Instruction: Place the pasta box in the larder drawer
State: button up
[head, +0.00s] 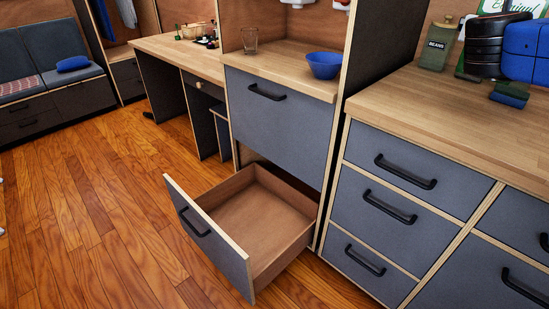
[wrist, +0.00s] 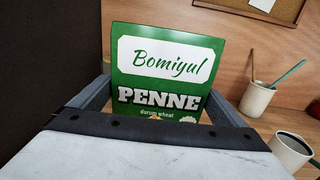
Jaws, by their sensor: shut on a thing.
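The pasta box (wrist: 160,70), green with a white label reading Bomiyul PENNE, stands upright between the grey-blue fingers of my gripper (wrist: 158,95) in the wrist view. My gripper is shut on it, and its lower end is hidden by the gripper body. A green and white part of the box (head: 510,6) shows at the top right edge of the head view. The larder drawer (head: 208,240), low in the tall grey cabinet, is pulled out in the head view. Its inside is bare wood and looks empty. The box is well apart from the drawer.
A worktop (head: 430,100) over closed drawers stands right of the larder drawer, with a green beans tin (head: 438,45) on it. A blue bowl (head: 324,65) and a glass (head: 250,40) stand on the ledge above the drawer. Wooden floor (head: 110,210) left of it is clear.

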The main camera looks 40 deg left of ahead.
aim_at(246, 246)
jog(key=j+z, duration=0.4)
jog(key=j, duration=0.25)
jog(key=j+z, duration=0.35)
jog(key=j, duration=0.3)
jog(key=j+z, duration=0.4)
jog(key=j, duration=0.2)
jog(key=k+j+z, duration=0.55)
jog(key=k, duration=0.2)
jog(key=k+z, duration=0.25)
jog(key=k+j+z, duration=0.15)
jog(key=k, duration=0.55)
jog(key=k+j+z, duration=0.2)
jog(key=k, duration=0.5)
jog(key=k+j+u, duration=0.15)
jog(key=k+j, duration=0.9)
jog(key=k+j+z, duration=0.4)
jog(key=k+j, duration=0.3)
jog(key=j, duration=0.25)
jog(key=k+j+z, duration=0.4)
jog(key=k+j, duration=0.3)
jog(key=i+j, duration=0.15)
jog(key=i, duration=0.1)
